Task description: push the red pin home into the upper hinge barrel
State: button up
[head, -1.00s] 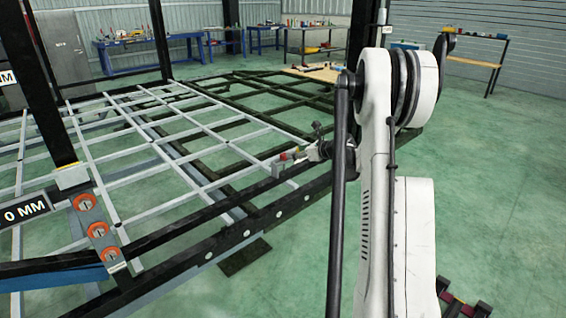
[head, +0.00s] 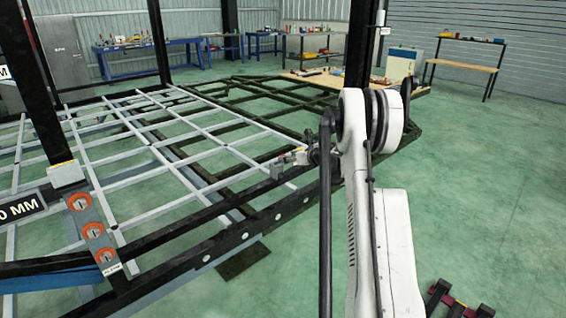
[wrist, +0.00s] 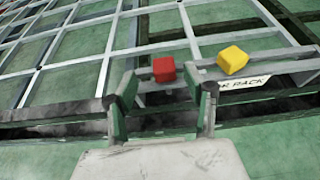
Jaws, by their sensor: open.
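A red block-like piece (wrist: 164,69), possibly the head of the red pin, shows beyond my fingertips in the wrist view. A yellow block (wrist: 232,60) is to its right. Both are at a grey bar with a partly hidden white label (wrist: 243,83). My gripper (wrist: 168,88) is open, its two fingers either side of the line to the red piece, with no visible hold on it. In the head view my gripper is small, at the frame's near rail, and its jaw details cannot be made out. I cannot identify the upper hinge barrel.
The chassis frame of grey cross bars (head: 140,135) and black rails (head: 215,225) fills the left and middle. A plate with orange-red rings (head: 90,228) stands at the left. Dark posts (head: 158,45) rise nearby. Open green floor (head: 490,180) lies to the right.

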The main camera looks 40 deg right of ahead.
jog(key=b+x, duration=0.1)
jog(key=x, duration=0.4)
jog(key=shift+d+b, duration=0.2)
jog(key=shift+b, duration=0.2)
grip_shut()
jog(key=shift+r, duration=0.15)
